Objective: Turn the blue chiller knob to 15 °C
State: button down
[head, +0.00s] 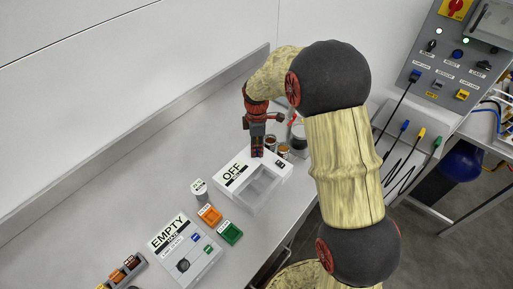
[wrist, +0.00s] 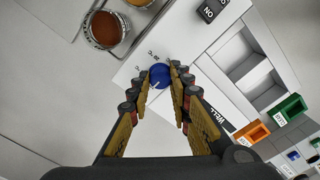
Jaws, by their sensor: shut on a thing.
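The blue chiller knob (wrist: 159,76) sits on the top face of a white box (wrist: 196,40) and has a white pointer line on it. In the wrist view my gripper (wrist: 160,80) is shut on the knob, one fingertip on each side. Small temperature marks are printed beside the knob, too small to read surely. In the head view my gripper (head: 257,152) reaches down onto the far edge of the white box (head: 240,200), which is labelled OFF. The knob is hidden there behind the fingers.
Jars (head: 283,151) with brown contents stand close beside the gripper. An orange block (head: 210,215), a green block (head: 230,233) and a white EMPTY panel (head: 200,265) lie nearer. A control cabinet (head: 455,60) with cables stands at right. The bench is clear at left.

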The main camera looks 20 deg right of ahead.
jog(key=m+p, duration=0.3)
jog(key=m, duration=0.2)
jog(key=shift+r+m, duration=0.1)
jog(key=shift+m, duration=0.3)
jog(key=m+p, duration=0.1)
jog(key=m, duration=0.4)
jog(key=shift+m+p, duration=0.3)
jog(key=shift+p, duration=0.1)
jog(key=c, duration=1.6)
grip_release()
jog(key=shift+c, duration=0.2)
notch_tip(320, 180, up, 12)
jog(key=shift+f, duration=0.1)
